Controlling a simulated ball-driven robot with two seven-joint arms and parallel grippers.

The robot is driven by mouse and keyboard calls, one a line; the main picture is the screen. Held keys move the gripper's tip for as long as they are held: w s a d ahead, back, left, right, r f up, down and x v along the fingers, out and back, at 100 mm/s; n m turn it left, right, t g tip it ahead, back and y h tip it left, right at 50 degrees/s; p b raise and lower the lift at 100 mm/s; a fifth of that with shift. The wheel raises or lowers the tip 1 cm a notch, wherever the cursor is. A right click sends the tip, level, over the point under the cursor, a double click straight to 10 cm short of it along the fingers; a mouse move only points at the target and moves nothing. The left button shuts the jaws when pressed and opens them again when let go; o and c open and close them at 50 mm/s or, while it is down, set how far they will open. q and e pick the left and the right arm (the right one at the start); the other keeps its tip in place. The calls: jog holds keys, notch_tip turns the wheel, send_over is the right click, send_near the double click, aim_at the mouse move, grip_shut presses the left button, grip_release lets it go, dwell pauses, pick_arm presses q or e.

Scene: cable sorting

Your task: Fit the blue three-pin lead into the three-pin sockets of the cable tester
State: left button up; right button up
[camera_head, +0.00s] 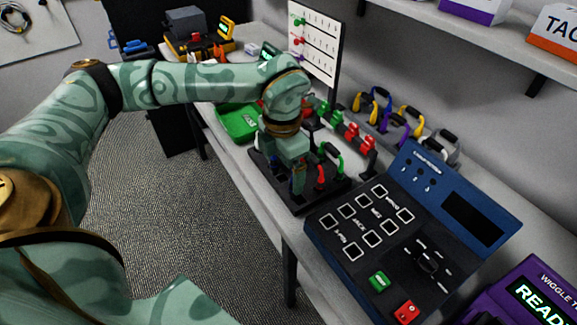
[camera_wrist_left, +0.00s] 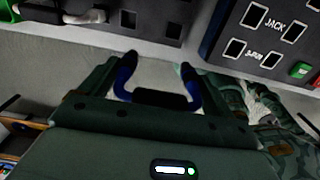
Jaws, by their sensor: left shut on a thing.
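My left gripper (camera_head: 297,190) is over the black lead rack (camera_head: 325,196) in the head view. In the left wrist view its two fingers are shut on the blue lead (camera_wrist_left: 192,95), a U-shaped piece with dark ends pointing away from the gripper. In the head view the lead is mostly hidden by the gripper. The cable tester (camera_head: 475,212) is a dark blue box right of the rack, with white-framed sockets in labelled pairs. The pair at its lower left (camera_head: 351,252) appears to be the three-pin one; its label also shows in the left wrist view (camera_wrist_left: 253,55). My right gripper is not in view.
A green lead (camera_head: 332,154) and a red lead (camera_head: 320,178) stand close to my gripper on the rack. A purple device (camera_head: 530,300) is at the lower right.

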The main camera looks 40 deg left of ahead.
pick_arm(q)
jog(key=s+d+r+p, duration=0.2)
jog(key=s+r+p, duration=0.1)
jog(key=s+r, duration=0.5)
jog(key=shift+s+r, duration=0.15)
jog(key=shift+s, duration=0.75)
jog(key=shift+d+p, duration=0.1)
jog(key=shift+p, duration=0.2)
